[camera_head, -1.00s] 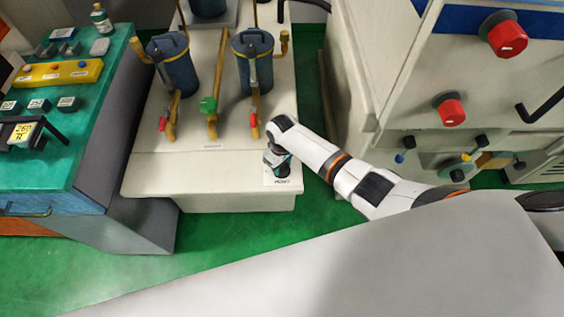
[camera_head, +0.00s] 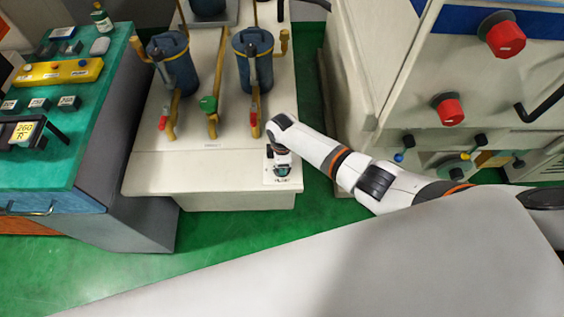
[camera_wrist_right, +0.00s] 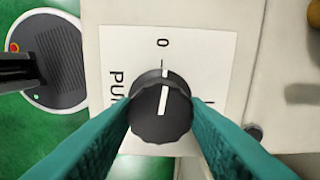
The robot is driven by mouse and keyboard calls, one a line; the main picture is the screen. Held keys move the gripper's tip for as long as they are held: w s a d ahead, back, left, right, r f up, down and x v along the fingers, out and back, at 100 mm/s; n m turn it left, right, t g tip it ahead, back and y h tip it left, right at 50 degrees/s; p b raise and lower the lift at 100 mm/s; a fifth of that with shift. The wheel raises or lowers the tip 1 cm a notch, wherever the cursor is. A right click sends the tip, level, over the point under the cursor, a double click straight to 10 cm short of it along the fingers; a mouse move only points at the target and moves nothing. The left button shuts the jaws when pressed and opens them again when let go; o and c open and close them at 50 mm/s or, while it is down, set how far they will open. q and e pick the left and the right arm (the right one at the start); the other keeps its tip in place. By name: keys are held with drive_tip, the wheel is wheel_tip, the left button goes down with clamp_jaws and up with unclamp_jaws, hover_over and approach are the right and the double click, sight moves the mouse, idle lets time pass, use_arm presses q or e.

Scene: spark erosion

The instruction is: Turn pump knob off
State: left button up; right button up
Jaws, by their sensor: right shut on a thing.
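The pump knob (camera_wrist_right: 160,118) is round and black with a white line. It sits on a white label plate (camera_wrist_right: 215,55) marked 0 at the top, with the letters "PU" showing at the left. The knob's line points up, close to the 0. My right gripper (camera_wrist_right: 162,106) has its two teal fingers on either side of the knob and is shut on it. My left gripper is out of view.
The white bench (camera_head: 210,175) carries two blue filter canisters (camera_head: 252,60) with yellow pipes and red and green valve handles. A green-topped cabinet (camera_head: 70,150) stands at the left. A machine panel with red knobs (camera_head: 448,110) stands at the right.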

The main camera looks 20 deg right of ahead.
drive_tip(key=shift+n, duration=0.6)
drive_tip(key=o, duration=1)
drive_tip(key=shift+c, duration=0.2)
wheel_tip(320, 180, up, 12)
idle(0.3)
